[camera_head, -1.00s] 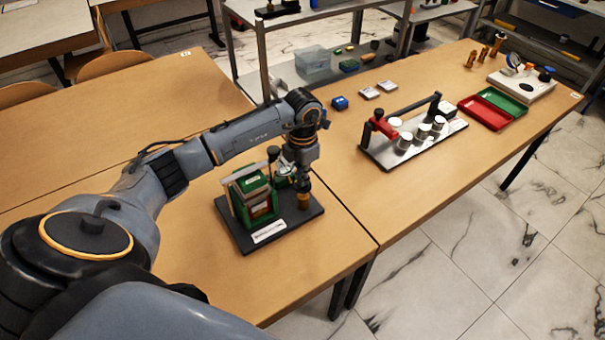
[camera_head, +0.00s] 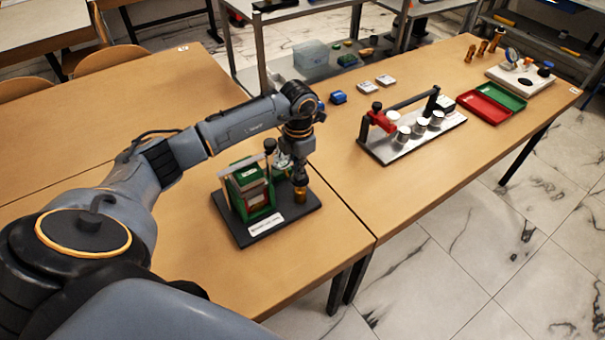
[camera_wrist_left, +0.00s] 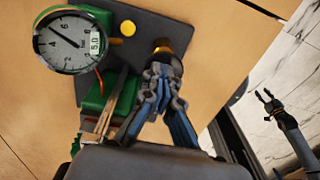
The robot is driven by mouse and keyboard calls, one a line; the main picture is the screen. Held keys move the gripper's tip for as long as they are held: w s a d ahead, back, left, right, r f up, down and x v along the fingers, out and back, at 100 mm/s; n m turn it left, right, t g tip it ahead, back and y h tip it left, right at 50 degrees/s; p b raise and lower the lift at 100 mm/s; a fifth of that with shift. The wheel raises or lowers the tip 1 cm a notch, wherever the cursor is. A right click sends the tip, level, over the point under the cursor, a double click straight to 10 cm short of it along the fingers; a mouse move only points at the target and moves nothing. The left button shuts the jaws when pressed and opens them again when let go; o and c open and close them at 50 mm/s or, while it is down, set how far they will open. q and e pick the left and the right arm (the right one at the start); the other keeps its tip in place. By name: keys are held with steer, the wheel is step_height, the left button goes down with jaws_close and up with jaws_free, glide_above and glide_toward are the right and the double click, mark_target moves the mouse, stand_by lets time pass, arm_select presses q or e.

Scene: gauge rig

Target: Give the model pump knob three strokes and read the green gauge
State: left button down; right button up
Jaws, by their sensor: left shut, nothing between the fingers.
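The pump model has a green housing (camera_head: 247,188) on a dark base plate (camera_head: 283,222). Its brass-coloured knob (camera_head: 300,194) stands at the plate's right side. My left gripper (camera_head: 299,178) is shut and empty, pointing down directly above the knob. In the left wrist view the closed fingers (camera_wrist_left: 162,68) overlap the near side of the knob (camera_wrist_left: 161,46); whether they touch is unclear. The round white gauge (camera_wrist_left: 67,41) faces that camera, its black needle pointing to the upper left, with a small "5.0" window. My right gripper (camera_wrist_left: 267,97) has its fingers apart, over the floor.
A yellow disc (camera_wrist_left: 127,28) sits beside the gauge. Right of the pump, a metal rig plate (camera_head: 409,142) carries white cylinders and a red clamp. A blue block (camera_head: 338,97) and a red-green tray (camera_head: 484,110) lie farther back.

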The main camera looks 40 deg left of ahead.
arm_select(q)
steer(key=r, duration=0.2)
steer(key=r+b, duration=0.1)
steer(key=r, duration=0.4)
steer(key=shift+d+b, duration=0.3)
steer(key=r, duration=0.5)
steer(key=shift+a+b, duration=0.2)
steer(key=shift+b, duration=0.2)
arm_select(e)
steer(key=shift+d+f, duration=0.25)
steer(key=shift+f, duration=0.5)
arm_select(q)
steer(key=shift+a+f, duration=0.1)
steer(key=shift+f, duration=0.05)
arm_select(e)
steer(key=shift+c, duration=0.4)
